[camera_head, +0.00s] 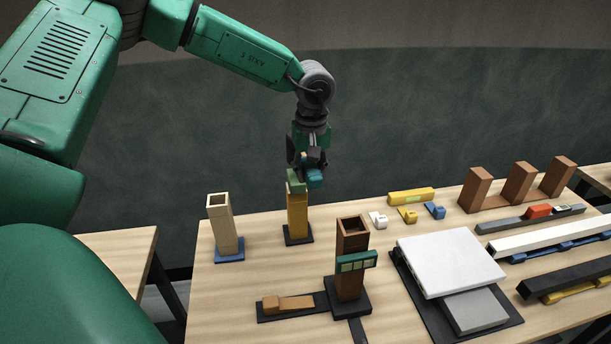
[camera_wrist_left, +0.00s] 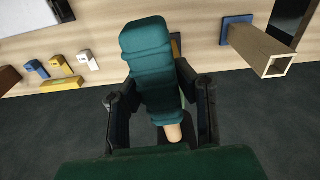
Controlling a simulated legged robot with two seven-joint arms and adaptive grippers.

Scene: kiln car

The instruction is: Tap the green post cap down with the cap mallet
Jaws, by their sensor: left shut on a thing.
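My left gripper (camera_head: 307,160) is shut on the cap mallet, whose teal head (camera_head: 315,178) shows just below the fingers. In the left wrist view the teal mallet (camera_wrist_left: 150,55) lies between the two dark fingers, with a pale wooden handle end (camera_wrist_left: 173,133) near the palm. The green post cap (camera_head: 296,183) sits on top of the yellow post (camera_head: 297,215), which stands upright on a dark base. The mallet head is close beside the cap's upper right; I cannot tell whether they touch. The mallet hides most of the post in the wrist view. My right gripper is not in view.
A hollow pale post (camera_head: 224,225) on a blue base stands left of the yellow post. A hollow brown post (camera_head: 352,245) with a green-framed piece stands in front right.

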